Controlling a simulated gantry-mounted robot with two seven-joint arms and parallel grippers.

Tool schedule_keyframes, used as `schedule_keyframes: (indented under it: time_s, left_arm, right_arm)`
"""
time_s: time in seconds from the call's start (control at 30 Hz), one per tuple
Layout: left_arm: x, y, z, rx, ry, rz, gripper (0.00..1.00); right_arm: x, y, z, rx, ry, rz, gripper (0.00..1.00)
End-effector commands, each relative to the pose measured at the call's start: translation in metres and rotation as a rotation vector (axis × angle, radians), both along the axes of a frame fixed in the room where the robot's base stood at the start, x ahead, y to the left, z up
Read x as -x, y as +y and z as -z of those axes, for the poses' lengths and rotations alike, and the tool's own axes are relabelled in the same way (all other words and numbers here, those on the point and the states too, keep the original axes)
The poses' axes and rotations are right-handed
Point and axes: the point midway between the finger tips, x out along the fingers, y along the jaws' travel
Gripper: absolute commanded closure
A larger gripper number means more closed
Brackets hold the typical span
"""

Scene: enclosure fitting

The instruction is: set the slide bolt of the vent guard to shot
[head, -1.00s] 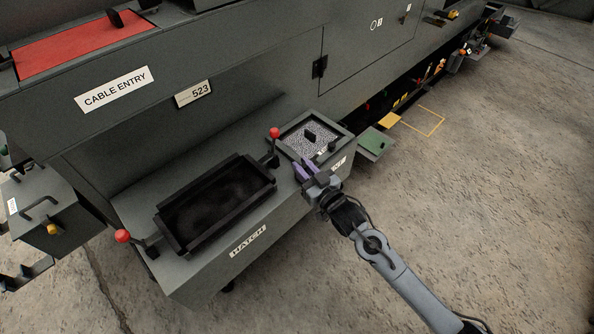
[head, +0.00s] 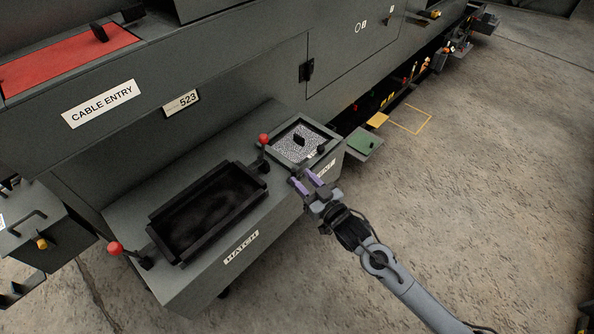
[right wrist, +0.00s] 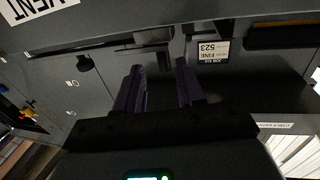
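The vent guard is a speckled grey-white panel (head: 295,146) in a dark frame, with a black upright handle in its middle. A small dark knob (head: 320,150) at the frame's front right corner looks like the slide bolt, but its setting is too small to tell. My right gripper (head: 305,180) is just in front of the vent box, by its partly hidden label. Its purple fingers are apart with nothing between them. They also show apart and empty in the right wrist view (right wrist: 160,85), below the VENT label (right wrist: 42,8). My left gripper is out of view.
A green flap (head: 364,141) sticks out to the right. The concrete floor (head: 490,190) at right is clear.

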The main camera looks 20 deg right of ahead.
Motion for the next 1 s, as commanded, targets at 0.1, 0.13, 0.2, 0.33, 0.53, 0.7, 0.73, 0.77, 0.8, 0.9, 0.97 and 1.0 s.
schedule_keyframes:
  time_s: [0.1, 0.13, 0.2, 0.33, 0.53, 0.7, 0.73, 0.77, 0.8, 0.9, 0.97, 1.0]
  left_arm:
    - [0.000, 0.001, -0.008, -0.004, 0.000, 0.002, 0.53]
    - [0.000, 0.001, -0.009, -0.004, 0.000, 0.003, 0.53]
    - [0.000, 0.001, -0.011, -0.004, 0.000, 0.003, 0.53]
    - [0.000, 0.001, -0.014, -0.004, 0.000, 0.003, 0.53]
    - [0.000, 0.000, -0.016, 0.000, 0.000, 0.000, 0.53]
    - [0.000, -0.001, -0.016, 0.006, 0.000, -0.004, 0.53]
    - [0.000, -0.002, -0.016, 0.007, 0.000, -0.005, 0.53]
    - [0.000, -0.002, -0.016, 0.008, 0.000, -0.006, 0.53]
    - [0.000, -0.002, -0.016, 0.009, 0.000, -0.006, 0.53]
    - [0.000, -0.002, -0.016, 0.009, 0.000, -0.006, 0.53]
    - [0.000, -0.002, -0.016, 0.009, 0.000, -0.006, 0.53]
    - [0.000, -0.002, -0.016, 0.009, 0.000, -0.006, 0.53]
  right_arm:
    - [0.021, -0.005, -0.001, 0.001, 0.003, 0.001, 0.62]
    - [0.026, -0.006, -0.001, 0.001, 0.003, 0.001, 0.62]
    - [0.036, -0.009, -0.001, 0.000, 0.002, 0.001, 0.62]
    - [0.050, -0.013, -0.001, 0.001, 0.002, 0.002, 0.62]
    - [0.061, -0.015, -0.001, 0.001, 0.000, 0.002, 0.62]
    - [0.062, -0.015, -0.001, 0.001, -0.001, 0.002, 0.62]
    - [0.062, -0.015, -0.001, 0.001, -0.001, 0.002, 0.62]
    - [0.062, -0.015, -0.001, 0.001, -0.001, 0.002, 0.62]
    - [0.062, -0.015, -0.001, 0.001, -0.001, 0.002, 0.62]
    - [0.062, -0.015, -0.001, 0.001, -0.001, 0.002, 0.62]
    - [0.062, -0.015, -0.001, 0.001, 0.000, 0.002, 0.62]
    - [0.062, -0.015, 0.000, 0.001, 0.002, 0.002, 0.62]
